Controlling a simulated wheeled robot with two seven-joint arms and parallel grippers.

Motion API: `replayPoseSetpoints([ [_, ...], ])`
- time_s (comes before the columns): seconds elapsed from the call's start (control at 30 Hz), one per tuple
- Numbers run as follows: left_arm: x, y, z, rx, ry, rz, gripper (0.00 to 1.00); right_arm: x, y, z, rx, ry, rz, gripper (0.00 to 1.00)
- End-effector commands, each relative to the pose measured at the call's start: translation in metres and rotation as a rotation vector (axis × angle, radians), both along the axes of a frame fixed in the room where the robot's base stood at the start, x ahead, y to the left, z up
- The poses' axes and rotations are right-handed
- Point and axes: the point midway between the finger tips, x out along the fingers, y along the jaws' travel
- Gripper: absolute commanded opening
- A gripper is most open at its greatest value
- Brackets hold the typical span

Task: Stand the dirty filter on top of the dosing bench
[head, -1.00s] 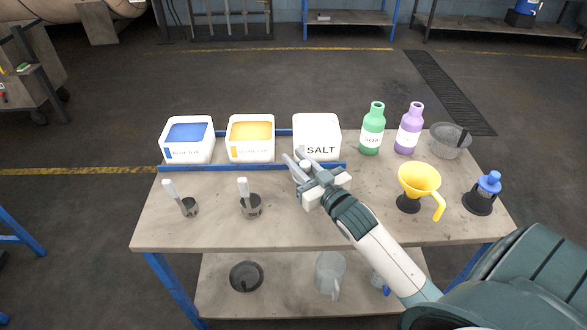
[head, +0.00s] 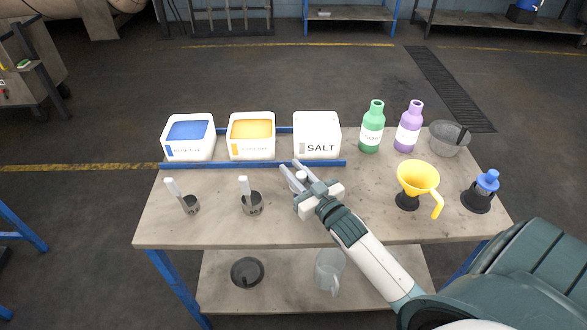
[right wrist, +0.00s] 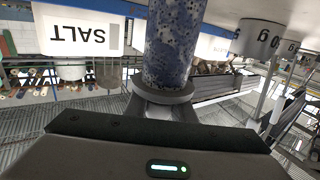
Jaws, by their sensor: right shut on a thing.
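The dirty filter (right wrist: 172,45) is a blue-and-white speckled cylinder with a grey collar in the right wrist view. In the head view only its pale end (head: 301,175) shows between the fingers. My right gripper (head: 292,169) is shut on it at the collar, over the middle of the dosing bench (head: 220,230), in front of the SALT tub. The right wrist view is upside down, and the filter runs out of its top edge toward the bench top. I cannot tell whether its far end touches the bench. My left gripper is not in view.
A blue rail (head: 255,164) fronts the blue-dye, yellow-dye and SALT tubs (head: 317,135). Cups with scoops (head: 252,203) stand left of the gripper. A yellow funnel (head: 418,178), a blue-capped piece (head: 485,190) and bottles (head: 372,128) stand right. The bench's front middle is clear.

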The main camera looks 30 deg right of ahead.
Motion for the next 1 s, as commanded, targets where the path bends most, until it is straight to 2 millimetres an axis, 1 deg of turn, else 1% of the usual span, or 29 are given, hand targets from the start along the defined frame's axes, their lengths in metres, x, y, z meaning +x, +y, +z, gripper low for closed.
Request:
replayPoseSetpoints([
  [0.27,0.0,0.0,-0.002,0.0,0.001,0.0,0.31,0.0,0.0,-0.002,0.0,-0.001,0.0,0.0],
  [0.3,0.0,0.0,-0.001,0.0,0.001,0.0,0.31,0.0,0.0,-0.001,0.0,-0.001,0.0,0.29],
  [0.33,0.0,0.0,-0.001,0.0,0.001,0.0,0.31,0.0,0.0,-0.001,0.0,-0.001,0.0,0.37],
  [0.37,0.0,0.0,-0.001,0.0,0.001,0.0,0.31,0.0,0.0,-0.001,0.0,-0.001,0.0,0.41],
  [0.77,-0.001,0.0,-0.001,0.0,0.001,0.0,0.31,-0.001,0.0,0.001,0.0,-0.001,0.0,0.41],
  [0.87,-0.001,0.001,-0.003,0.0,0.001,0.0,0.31,-0.006,0.0,0.0,0.001,-0.001,0.0,0.41],
  [1.0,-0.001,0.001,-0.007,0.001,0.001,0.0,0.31,-0.02,0.0,-0.001,0.001,-0.001,0.0,0.41],
])
